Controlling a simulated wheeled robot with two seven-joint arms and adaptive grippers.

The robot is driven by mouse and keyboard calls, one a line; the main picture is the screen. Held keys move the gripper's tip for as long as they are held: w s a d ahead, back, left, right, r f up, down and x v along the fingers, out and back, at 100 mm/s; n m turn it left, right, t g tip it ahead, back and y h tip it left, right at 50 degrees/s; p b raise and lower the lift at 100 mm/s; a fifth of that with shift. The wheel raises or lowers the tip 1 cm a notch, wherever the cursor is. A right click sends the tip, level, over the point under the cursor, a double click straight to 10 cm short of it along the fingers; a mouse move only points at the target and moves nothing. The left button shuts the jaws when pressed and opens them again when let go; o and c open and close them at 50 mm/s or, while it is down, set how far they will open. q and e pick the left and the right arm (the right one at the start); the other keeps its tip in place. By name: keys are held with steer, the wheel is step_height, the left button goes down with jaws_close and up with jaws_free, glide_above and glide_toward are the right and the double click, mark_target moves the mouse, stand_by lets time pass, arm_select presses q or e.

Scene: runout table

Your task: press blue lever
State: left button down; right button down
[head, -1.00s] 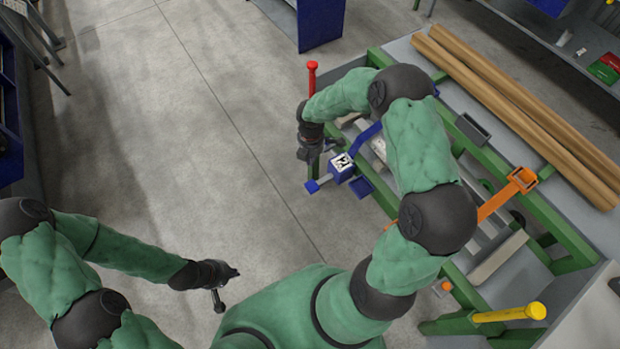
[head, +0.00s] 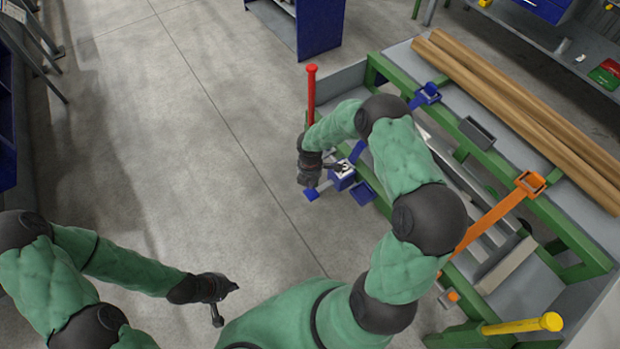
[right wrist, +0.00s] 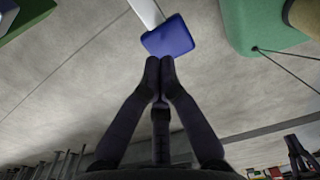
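A blue lever arm (head: 357,151) runs from a blue bracket (head: 428,94) on the green frame and passes behind my right arm. Near its lower end are a blue block with a printed white top (head: 342,174) and a blue pad on a short grey stem (head: 311,194). In the right wrist view the blue pad (right wrist: 168,37) is just beyond my fingertips. My right gripper (head: 309,180) is shut and empty, its tips (right wrist: 160,64) together, just above the pad; I cannot tell if they touch. My left gripper (head: 228,297) hangs over bare floor; its fingers are unclear.
A red-capped post (head: 311,90) stands close behind my right gripper. An orange lever (head: 497,218) and a yellow bar (head: 522,325) are further right on the table. Long brown tubes (head: 515,115) lie along it.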

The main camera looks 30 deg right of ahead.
mark_target(308, 191)
arm_select(q)
steer(key=shift+f+b, duration=0.35)
steer(key=shift+f, duration=0.2)
arm_select(e)
steer(key=shift+f, duration=1.25)
arm_select(q)
steer(key=shift+f, duration=0.25)
arm_select(e)
steer(key=shift+a+f, duration=0.2)
steer(key=shift+f, duration=0.3)
steer(key=shift+a+f+b, duration=0.2)
steer(key=shift+f+b, duration=0.75)
steer(key=shift+f, duration=0.5)
steer(key=shift+d+f+b, duration=0.15)
steer(key=shift+f+b, duration=0.4)
steer(key=shift+f, duration=0.6)
arm_select(q)
step_height(308, 191, down, 3)
steer(key=shift+r, duration=0.2)
arm_select(e)
steer(key=shift+s+f, duration=0.1)
arm_select(q)
steer(key=shift+s+a, duration=0.1)
arm_select(e)
steer(key=shift+s+f, duration=0.1)
steer(key=shift+f, duration=0.05)
